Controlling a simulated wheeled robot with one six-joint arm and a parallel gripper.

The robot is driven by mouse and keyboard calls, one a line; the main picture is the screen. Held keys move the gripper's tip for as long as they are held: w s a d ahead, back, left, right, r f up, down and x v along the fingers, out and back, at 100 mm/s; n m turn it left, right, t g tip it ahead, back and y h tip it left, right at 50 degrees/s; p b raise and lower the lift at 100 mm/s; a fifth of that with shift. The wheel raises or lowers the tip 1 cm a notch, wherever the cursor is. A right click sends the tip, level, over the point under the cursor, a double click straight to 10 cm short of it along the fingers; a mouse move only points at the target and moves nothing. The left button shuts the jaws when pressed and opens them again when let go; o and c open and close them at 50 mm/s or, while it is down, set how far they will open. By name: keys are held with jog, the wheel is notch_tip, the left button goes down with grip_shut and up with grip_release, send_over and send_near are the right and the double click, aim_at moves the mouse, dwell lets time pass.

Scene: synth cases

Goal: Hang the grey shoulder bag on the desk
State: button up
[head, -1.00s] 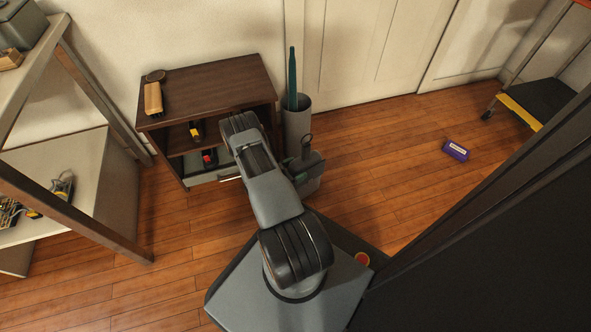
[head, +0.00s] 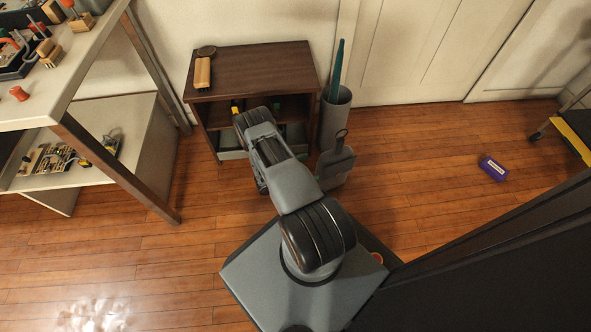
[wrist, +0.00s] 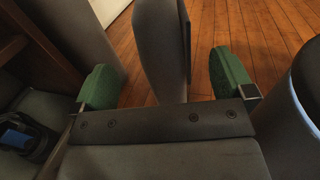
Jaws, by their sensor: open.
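The grey shoulder bag (head: 336,166) stands upright on the floor, right of the small brown cabinet, with a dark loop at its top. In the wrist view, a grey upright slab that looks like the bag (wrist: 159,45) rises between the green fingertips of my gripper (wrist: 165,82). The fingers are open, with a gap showing on each side of it. In the head view my gripper is hidden by my arm. The desk (head: 92,68), light-topped with dark legs, stands at the left, partly out of frame.
The brown cabinet (head: 247,69) carries a brush and has items inside. A grey bin (head: 334,118) with a teal rolled item stands behind the bag. A purple box (head: 493,168) lies on the floor at right. The desk's top and lower shelf hold tools. Floor before the desk is clear.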

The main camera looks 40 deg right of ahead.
jog(key=v, duration=0.6)
jog(key=w+a+r+m+y, duration=0.2)
jog(key=a+r+m+y, duration=0.15)
jog(key=r, duration=0.65)
jog(key=w+a+r+m+y, duration=0.2)
jog(key=r+m+y, duration=0.3)
jog(key=r, duration=0.5)
jog(key=s+a+r+m+t+y+p, duration=0.1)
jog(key=s+a+r+m+t+y, duration=0.3)
jog(key=a+r, duration=0.4)
jog(key=s+a+r+m+t+y, duration=0.1)
jog(key=s+a+r+t+y, duration=0.5)
jog(key=r, duration=0.5)
notch_tip(320, 180, up, 40)
jog(key=w+h+p, duration=0.1)
jog(key=w+p, duration=0.1)
jog(key=p, duration=3.6)
jog(key=shift+a+h, duration=0.35)
jog(key=shift+a, duration=0.1)
jog(key=shift+c, duration=0.2)
